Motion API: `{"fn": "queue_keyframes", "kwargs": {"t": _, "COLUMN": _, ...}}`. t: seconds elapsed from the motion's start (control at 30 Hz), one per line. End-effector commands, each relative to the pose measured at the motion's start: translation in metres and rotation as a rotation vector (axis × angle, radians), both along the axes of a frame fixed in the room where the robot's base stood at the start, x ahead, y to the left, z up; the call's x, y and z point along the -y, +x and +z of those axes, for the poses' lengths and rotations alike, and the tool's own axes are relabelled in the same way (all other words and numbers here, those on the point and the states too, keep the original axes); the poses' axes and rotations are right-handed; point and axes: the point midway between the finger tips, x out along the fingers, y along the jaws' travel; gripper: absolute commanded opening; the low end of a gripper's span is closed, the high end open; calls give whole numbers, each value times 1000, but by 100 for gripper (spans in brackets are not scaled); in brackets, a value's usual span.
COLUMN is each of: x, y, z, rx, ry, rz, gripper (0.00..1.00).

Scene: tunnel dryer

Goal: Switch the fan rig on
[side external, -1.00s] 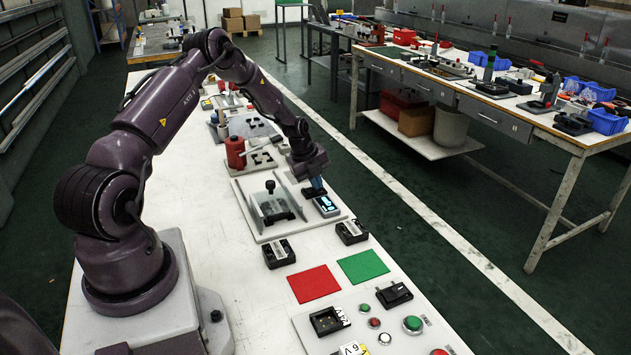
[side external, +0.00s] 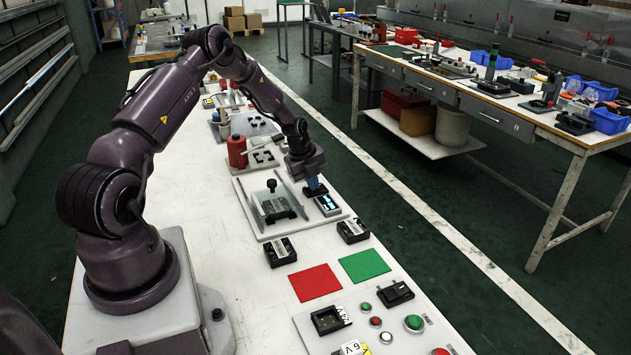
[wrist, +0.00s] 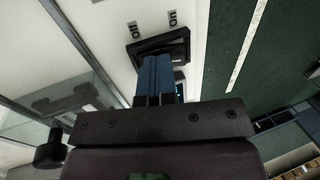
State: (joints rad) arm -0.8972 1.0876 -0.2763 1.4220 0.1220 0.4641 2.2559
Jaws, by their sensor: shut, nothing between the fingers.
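The fan rig (side external: 285,232) is a light board with upright clear side panels and a dark block with a black knob (side external: 271,185) between them. At its right end is a black switch (wrist: 181,45) in a raised frame; the wrist view shows "on" and "off" lettering beside it. A small display (side external: 328,206) with a bluish face stands just in front of the switch. My gripper (wrist: 155,60) is shut and empty, with its blue fingers pointing down at the switch. The fingertips are at or very near the switch face; contact and the rocker's tilt are hidden.
Two black boxes (side external: 280,252) (side external: 352,231) stand in front of the rig, then a red mat (side external: 315,283) and a green mat (side external: 364,265). A button panel (side external: 395,338) is nearest the camera. A red container (side external: 237,151) stands behind. The bench left of the rig is clear.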

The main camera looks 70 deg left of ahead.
Motion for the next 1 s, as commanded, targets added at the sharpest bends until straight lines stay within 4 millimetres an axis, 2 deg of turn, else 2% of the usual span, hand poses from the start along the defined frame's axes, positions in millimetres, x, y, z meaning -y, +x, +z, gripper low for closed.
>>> {"fn": "queue_keyframes", "kwargs": {"t": 0.23, "x": 0, "y": -1, "z": 0, "rx": -1, "ry": 0, "rz": 0, "gripper": 0}}
{"fn": "queue_keyframes", "kwargs": {"t": 0.37, "x": -1, "y": -3, "z": 9, "rx": 0, "ry": 1, "rz": 0, "gripper": 0}}
{"fn": "queue_keyframes", "kwargs": {"t": 0.47, "x": -1, "y": -8, "z": 24, "rx": 0, "ry": 2, "rz": 1, "gripper": 0}}
{"fn": "queue_keyframes", "kwargs": {"t": 0.8, "x": -1, "y": -32, "z": 98, "rx": 2, "ry": 4, "rz": 2, "gripper": 0}}
{"fn": "queue_keyframes", "kwargs": {"t": 1.0, "x": -1, "y": -41, "z": 125, "rx": 1, "ry": 2, "rz": 1, "gripper": 0}}
